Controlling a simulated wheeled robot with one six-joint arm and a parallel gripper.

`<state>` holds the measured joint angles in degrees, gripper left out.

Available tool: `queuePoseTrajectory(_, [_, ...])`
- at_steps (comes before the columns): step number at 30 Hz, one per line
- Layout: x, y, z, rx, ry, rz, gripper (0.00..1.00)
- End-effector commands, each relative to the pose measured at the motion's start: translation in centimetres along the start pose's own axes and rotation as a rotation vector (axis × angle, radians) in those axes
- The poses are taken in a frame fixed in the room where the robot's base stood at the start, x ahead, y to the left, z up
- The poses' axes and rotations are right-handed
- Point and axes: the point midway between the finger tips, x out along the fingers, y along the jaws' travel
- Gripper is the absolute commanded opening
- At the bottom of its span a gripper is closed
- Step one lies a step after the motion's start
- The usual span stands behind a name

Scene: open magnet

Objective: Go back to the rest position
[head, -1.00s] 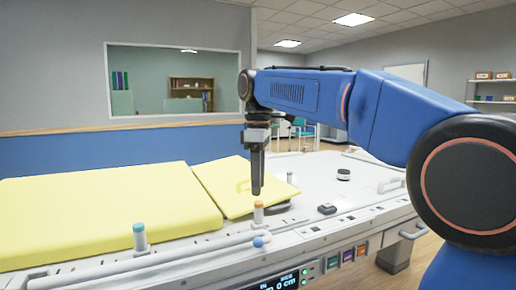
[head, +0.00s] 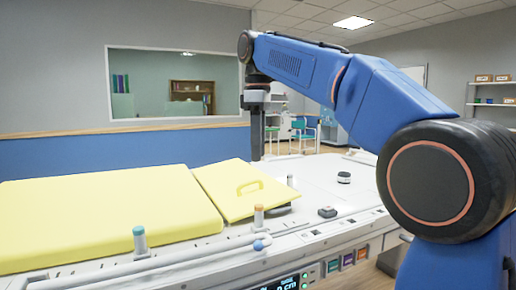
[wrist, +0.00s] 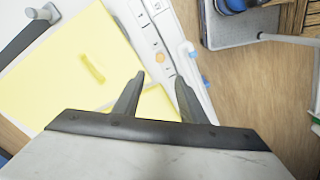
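My gripper (head: 257,153) hangs pointing down at the end of the blue arm, above the bed near the tilted yellow pad. In the wrist view my gripper (wrist: 158,90) has its two dark fingers apart with nothing between them. The tilted yellow pad (head: 222,200) with a yellow handle lies below it and also shows in the wrist view (wrist: 65,80). An orange-topped peg (head: 259,216) stands on the bed's near rail, and its orange top shows between the fingers in the wrist view (wrist: 159,57), well below.
A long yellow mattress (head: 90,220) covers the bed's left part. A teal-topped peg (head: 140,238), a black knob (head: 327,212) and a dark puck (head: 344,177) stand on the bed. A blue-ended lever (head: 259,245) runs along the near side. The air above the bed is clear.

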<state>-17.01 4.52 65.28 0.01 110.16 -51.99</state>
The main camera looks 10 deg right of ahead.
Motion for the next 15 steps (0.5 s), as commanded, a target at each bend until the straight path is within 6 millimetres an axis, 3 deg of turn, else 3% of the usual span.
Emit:
queuePoseTrajectory(5, [0.4,-0.4,0.9,0.03,0.006,0.008,0.38])
queuePoseTrajectory(10, [2.3,-1.9,3.9,0.15,0.034,0.04,0.38])
queuePoseTrajectory(15, [5.6,-4.0,7.6,0.305,0.07,0.078,0.38])
